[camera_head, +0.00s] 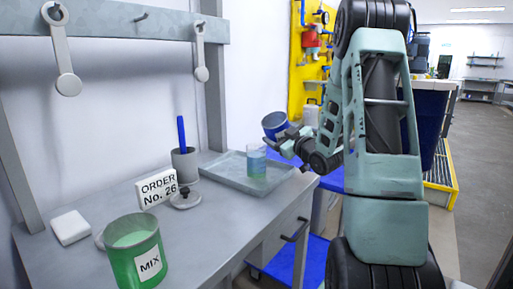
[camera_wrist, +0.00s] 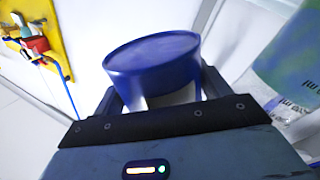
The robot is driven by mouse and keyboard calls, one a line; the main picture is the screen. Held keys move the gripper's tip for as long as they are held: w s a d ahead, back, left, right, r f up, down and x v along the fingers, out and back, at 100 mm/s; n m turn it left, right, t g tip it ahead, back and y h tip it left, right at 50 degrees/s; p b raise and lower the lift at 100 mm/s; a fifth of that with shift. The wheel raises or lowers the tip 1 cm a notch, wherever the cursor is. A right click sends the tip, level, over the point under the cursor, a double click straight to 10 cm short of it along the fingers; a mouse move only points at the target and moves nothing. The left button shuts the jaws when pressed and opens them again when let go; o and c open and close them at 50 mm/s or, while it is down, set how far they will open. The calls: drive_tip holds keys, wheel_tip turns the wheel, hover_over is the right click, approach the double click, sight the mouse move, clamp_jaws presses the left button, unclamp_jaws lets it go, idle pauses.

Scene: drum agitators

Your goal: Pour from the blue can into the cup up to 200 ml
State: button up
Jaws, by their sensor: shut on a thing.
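The blue can (camera_head: 275,124) is held in the air behind and to the right of the cup in the head view, and it looks tilted. My gripper (camera_head: 287,136) is shut on it. In the wrist view the blue can (camera_wrist: 153,62) sits between the fingers, a flat round blue end facing the camera. The clear cup (camera_head: 256,162) stands upright on a grey tray (camera_head: 222,172), with blue-green liquid in its lower part. Part of the cup also shows large at the right edge of the wrist view (camera_wrist: 287,62). No stream is visible. The exact level is too small to read.
A green MIX can (camera_head: 134,250) stands at the front of the grey table. An order sign (camera_head: 157,190), a dark pot with a blue stick (camera_head: 185,163) and a white block (camera_head: 70,228) are left of the tray. A yellow tool board (camera_head: 310,50) is behind.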

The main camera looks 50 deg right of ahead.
sight(285, 116)
drive_tip(key=shift+d+r+m+p, duration=0.6)
drive_tip(key=shift+m+p, duration=0.3)
drive_tip(key=shift+p, duration=0.35)
drive_tip(key=shift+d+f+m+g, duration=0.3)
drive_tip(key=shift+f+m, duration=0.15)
drive_tip(key=shift+m, duration=0.15)
drive_tip(key=shift+d+f+m+p, duration=0.2)
drive_tip(key=shift+m+p, duration=0.3)
drive_tip(key=shift+d+r+m+p, duration=0.15)
drive_tip(key=shift+r+m+p, duration=0.1)
drive_tip(key=shift+m+p, duration=0.4)
drive_tip(key=shift+d+m+g+p, duration=0.15)
drive_tip(key=shift+m+g+p, duration=0.15)
drive_tip(key=shift+p, duration=0.1)
drive_tip(key=shift+f, duration=0.1)
wheel_tip(285, 116, up, 5)
drive_tip(key=p, duration=0.3)
